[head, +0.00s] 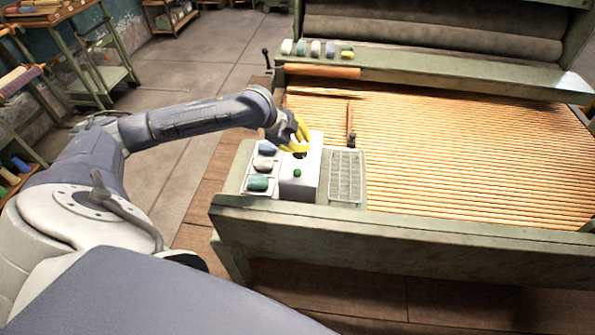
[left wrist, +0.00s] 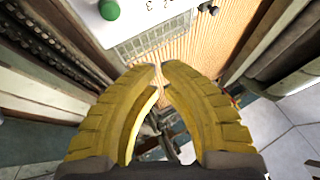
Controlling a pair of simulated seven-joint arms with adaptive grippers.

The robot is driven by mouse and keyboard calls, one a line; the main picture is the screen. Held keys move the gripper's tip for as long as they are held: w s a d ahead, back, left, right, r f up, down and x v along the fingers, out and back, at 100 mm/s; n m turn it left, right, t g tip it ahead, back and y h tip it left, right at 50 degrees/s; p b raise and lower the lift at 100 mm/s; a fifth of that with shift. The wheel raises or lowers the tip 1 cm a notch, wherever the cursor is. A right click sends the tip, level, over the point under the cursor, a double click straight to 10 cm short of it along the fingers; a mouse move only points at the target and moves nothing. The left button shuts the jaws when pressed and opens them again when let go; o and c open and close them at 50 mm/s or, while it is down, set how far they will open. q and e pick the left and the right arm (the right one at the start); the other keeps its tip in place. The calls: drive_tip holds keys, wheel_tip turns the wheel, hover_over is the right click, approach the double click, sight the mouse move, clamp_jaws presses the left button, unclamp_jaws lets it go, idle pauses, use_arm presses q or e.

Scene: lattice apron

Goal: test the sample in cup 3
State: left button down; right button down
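A white box (head: 300,180) stands at the near left of the wooden-slatted frame, with a dark round opening and a green round button (head: 297,173) on top. The button also shows in the left wrist view (left wrist: 109,9). My left gripper (head: 300,140) has yellow fingers and hangs over the far part of the box, by the opening. In the left wrist view, its fingertips (left wrist: 159,66) meet or nearly meet, and I see nothing between them. Left of the box, a pale tray holds a blue-grey lump (head: 266,147), a pale grey lump (head: 262,163) and a teal lump (head: 257,183). No cup is clearly identifiable. My right gripper is out of view.
A grey gridded plate (head: 347,178) lies right of the box. A dark upright knob (head: 352,140) stands behind it. Several coloured lumps (head: 316,48) line the back ledge. An orange-brown roller (head: 322,71) lies below them. The slatted bed (head: 460,145) to the right is largely clear.

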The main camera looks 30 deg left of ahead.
sight(297, 172)
use_arm(q)
drive_tip(key=shift+f, duration=0.1)
drive_tip(key=shift+f, duration=4.25)
drive_tip(key=c, duration=2.1)
unclamp_jaws()
clamp_jaws()
